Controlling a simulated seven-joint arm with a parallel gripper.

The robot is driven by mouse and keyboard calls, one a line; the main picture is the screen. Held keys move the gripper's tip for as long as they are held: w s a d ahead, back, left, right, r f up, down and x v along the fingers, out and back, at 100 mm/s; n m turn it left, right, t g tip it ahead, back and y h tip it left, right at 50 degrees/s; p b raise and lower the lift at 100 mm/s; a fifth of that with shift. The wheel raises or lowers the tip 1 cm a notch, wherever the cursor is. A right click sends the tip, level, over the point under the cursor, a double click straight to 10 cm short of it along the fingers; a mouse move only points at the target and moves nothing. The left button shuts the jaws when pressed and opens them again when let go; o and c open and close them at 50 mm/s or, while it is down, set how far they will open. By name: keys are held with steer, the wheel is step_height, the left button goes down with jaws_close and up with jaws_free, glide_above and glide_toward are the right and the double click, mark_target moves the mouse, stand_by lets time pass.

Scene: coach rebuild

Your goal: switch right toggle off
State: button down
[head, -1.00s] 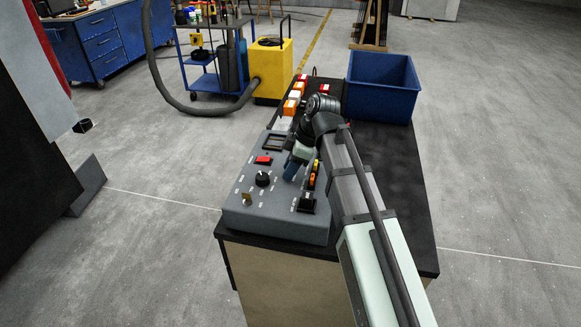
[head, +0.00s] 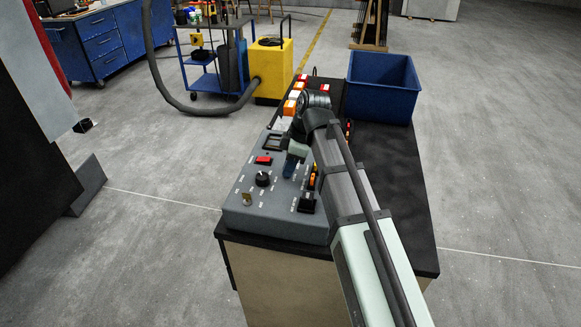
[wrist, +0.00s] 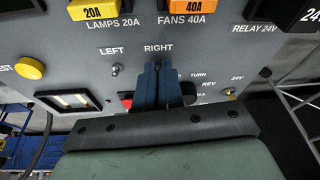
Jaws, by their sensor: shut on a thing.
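The grey control panel (head: 275,215) lies on the black bench top. In the wrist view its face (wrist: 135,45) carries LEFT and RIGHT labels. The left toggle (wrist: 116,70) is a small metal lever under LEFT, clear of my gripper. My gripper (wrist: 157,68) has its blue fingers close together just below the RIGHT label, shut at the right toggle's place. The fingers hide that toggle, so its lean cannot be seen. In the head view my gripper (head: 290,168) is low over the panel, with my arm reaching from the lower right.
A red rocker (wrist: 126,99) and a black knob (wrist: 188,93) sit close beside the fingers. The yellow 20A fuse (wrist: 99,11) and orange 40A fuse (wrist: 193,6) lie above the labels. A blue bin (head: 382,88) stands at the bench's far end.

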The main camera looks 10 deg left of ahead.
steer(key=h, duration=0.1)
steer(key=a+h, duration=0.1)
steer(key=h, duration=0.1)
steer(key=shift+w+a+r, duration=0.1)
steer(key=shift+w+r, duration=0.05)
steer(key=shift+a+h, duration=0.2)
steer(key=shift+h, duration=0.5)
steer(key=shift+a+h, duration=0.2)
steer(key=shift+h, duration=0.5)
steer(key=c, duration=1.3)
jaws_free()
steer(key=shift+r, duration=0.25)
steer(key=w+a, duration=0.1)
steer(key=a, duration=0.3)
steer(key=w+a, duration=0.1)
steer(key=a, duration=0.3)
steer(key=w+a, duration=0.1)
steer(key=a, duration=0.2)
steer(key=shift+a+r, duration=0.25)
steer(key=shift+a, duration=0.15)
